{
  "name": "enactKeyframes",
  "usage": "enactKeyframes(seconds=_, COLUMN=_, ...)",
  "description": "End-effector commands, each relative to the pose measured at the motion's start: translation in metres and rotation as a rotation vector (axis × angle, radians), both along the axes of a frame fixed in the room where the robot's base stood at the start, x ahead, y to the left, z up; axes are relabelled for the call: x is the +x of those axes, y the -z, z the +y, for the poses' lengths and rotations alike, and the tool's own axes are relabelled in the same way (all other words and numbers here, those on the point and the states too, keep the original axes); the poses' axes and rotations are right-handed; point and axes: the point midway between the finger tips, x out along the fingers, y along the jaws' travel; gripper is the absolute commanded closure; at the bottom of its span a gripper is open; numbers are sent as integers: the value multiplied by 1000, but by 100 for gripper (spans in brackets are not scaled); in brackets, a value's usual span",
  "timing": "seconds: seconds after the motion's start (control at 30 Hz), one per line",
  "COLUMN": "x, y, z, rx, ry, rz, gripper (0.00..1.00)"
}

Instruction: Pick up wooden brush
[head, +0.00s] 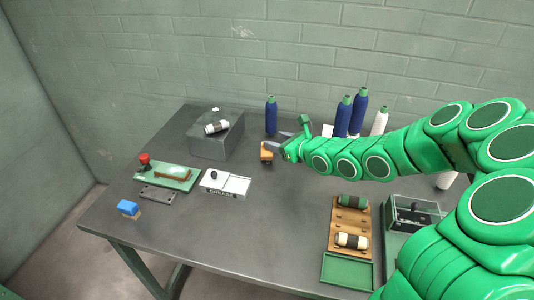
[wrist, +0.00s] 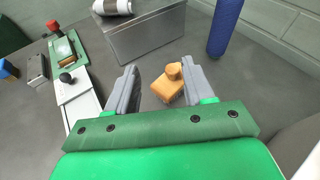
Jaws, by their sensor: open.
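The wooden brush (wrist: 168,86) is a small orange-tan block with a rounded knob on top. It stands on the grey table just beyond and between my fingers in the wrist view. In the head view the brush (head: 266,153) shows beside the tip of my gripper (head: 274,140), near the middle of the table. My gripper (wrist: 159,70) is open, with its two grey fingers apart and nothing held between them. I cannot tell how high the fingers are above the table.
A grey metal box (head: 215,142) with a white roll stands behind left. A blue bottle (head: 271,115) stands behind the brush. A white grease tray (head: 225,184), a green tray (head: 183,183) and a blue-topped block (head: 128,208) are left.

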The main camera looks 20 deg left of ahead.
Motion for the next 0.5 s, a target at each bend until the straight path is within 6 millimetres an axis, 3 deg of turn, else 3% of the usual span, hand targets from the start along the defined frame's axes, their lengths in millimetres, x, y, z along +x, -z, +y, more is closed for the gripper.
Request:
enactKeyframes(seconds=0.13, x=8, y=23, z=-5, rx=11, ry=52, rz=74, gripper=48)
enactKeyframes(seconds=0.5, x=20, y=35, z=9, rx=10, ry=61, rz=88, gripper=48)
